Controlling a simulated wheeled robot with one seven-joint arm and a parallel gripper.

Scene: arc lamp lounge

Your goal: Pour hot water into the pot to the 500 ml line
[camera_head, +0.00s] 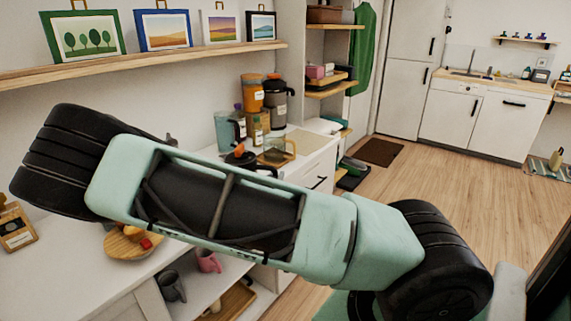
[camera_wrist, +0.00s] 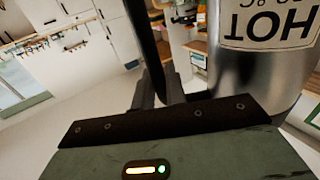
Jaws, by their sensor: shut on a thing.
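My gripper (camera_wrist: 165,88) is shut on a black upright handle (camera_wrist: 147,45) in the wrist view. Beside it is a steel vessel (camera_wrist: 255,75) with a white label reading HOT. A clear glass pot (camera_head: 278,152) with a wooden-coloured handle stands on the counter just right of that lid. Its 500 ml line and contents cannot be made out.
A bluish jug (camera_head: 227,131), an orange canister (camera_head: 250,95) and another steel flask (camera_head: 275,101) stand behind the glass pot. A round wooden board (camera_head: 129,249) lies on the near white counter. Mugs (camera_head: 207,260) stand on the shelf below. Open floor lies to the right.

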